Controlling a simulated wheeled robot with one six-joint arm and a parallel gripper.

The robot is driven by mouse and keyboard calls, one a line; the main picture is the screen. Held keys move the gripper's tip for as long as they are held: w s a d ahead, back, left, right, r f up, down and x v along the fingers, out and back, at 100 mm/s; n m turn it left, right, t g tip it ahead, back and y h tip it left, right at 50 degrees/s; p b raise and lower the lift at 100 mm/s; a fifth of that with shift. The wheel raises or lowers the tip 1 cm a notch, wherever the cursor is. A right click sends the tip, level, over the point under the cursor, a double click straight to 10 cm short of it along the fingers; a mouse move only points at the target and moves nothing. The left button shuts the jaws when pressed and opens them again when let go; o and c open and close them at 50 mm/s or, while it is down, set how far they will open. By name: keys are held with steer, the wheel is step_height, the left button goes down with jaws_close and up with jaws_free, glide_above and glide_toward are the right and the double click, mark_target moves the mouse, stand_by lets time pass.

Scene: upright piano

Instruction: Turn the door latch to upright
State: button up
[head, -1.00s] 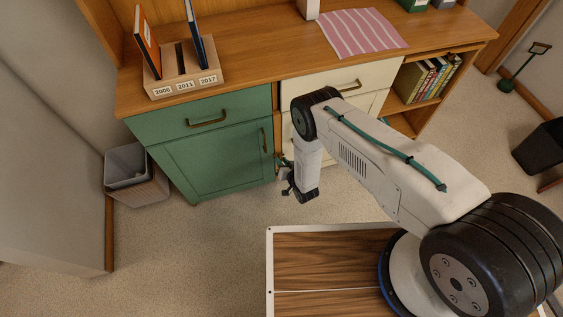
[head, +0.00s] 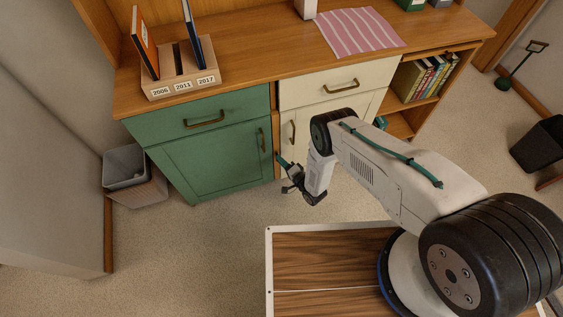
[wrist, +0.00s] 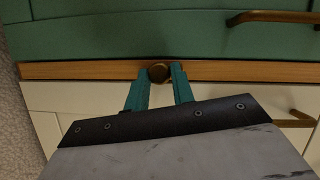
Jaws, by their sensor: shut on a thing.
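The door latch (wrist: 159,73) shows as a small, dark brass, rounded piece on the wooden strip between the green door and the cream front. My gripper (wrist: 158,70) has its two teal fingers closed on it, one on each side. The fingers partly cover the latch, and I cannot tell its exact angle. In the head view my gripper (head: 280,158) reaches the strip beside the green cabinet door (head: 215,158). The latch is too small and covered to make out there.
A brass handle (head: 263,140) stands on the green door, and another (head: 292,131) on the cream door close to my wrist. A grey bin (head: 125,166) stands left of the cabinet. Open floor lies in front. A striped cloth (head: 358,30) lies on the desk top.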

steer(key=shift+f+m+t, duration=0.1)
steer(key=shift+m+t, duration=0.2)
steer(key=shift+m, duration=0.7)
steer(key=o, duration=0.9)
steer(key=shift+y, duration=0.4)
steer(key=v, duration=0.7)
steer(key=shift+s+d, duration=0.25)
steer(key=shift+s, duration=0.05)
